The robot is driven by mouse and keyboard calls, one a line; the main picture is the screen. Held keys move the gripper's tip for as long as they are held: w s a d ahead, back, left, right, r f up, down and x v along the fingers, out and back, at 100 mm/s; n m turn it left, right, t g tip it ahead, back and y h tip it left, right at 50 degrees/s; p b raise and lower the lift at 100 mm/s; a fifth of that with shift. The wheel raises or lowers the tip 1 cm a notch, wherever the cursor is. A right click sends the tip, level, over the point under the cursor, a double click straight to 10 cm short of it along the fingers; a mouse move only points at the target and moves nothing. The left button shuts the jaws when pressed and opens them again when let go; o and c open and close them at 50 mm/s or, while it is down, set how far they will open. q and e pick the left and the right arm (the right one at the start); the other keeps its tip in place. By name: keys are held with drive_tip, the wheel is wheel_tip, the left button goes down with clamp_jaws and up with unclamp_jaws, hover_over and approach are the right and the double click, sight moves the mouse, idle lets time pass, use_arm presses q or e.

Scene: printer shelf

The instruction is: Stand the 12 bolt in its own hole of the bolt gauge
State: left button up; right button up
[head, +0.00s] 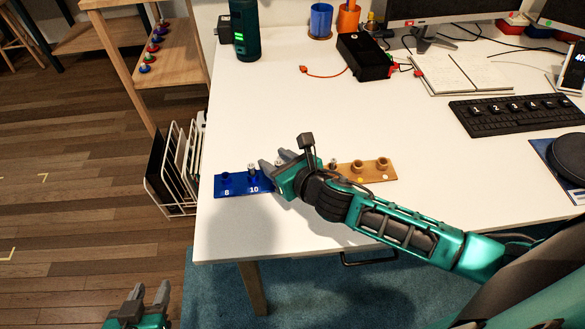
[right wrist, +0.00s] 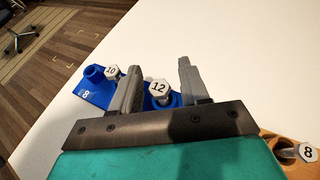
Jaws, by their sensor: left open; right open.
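The blue bolt gauge (head: 238,189) lies near the table's left front edge; it also shows in the right wrist view (right wrist: 97,97). The 12 bolt (right wrist: 160,88) stands at the gauge's right end, its shank running down to the blue block. Its hole is mostly hidden. My right gripper (right wrist: 160,70) is open, with one finger on each side of the 12 bolt, apart from its head. In the head view my right gripper (head: 274,163) covers that end. The 10 bolt (right wrist: 112,72) stands left of the near finger. My left gripper (head: 143,299) is open and empty, low left.
The wooden bolt holder (head: 381,173) lies right of my right gripper, with the 8 bolt (right wrist: 305,152) in it and empty sockets. The gauge's 8 hole (right wrist: 94,72) is empty. A black box (head: 363,57) and keyboard (head: 515,115) stand farther back. The middle table is clear.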

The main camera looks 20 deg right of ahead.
drive_tip(key=p+v, duration=0.1)
drive_tip(key=v, duration=0.8)
drive_tip(key=shift+s+d, duration=0.1)
drive_tip(key=shift+s, duration=0.35)
use_arm(q)
drive_tip(key=shift+s+r, duration=0.1)
drive_tip(key=shift+r, duration=0.5)
use_arm(e)
drive_tip(key=shift+s+d+r, duration=0.2)
drive_tip(key=shift+s+r, duration=0.15)
drive_tip(key=shift+s, duration=0.2)
use_arm(q)
drive_tip(key=shift+s, duration=0.1)
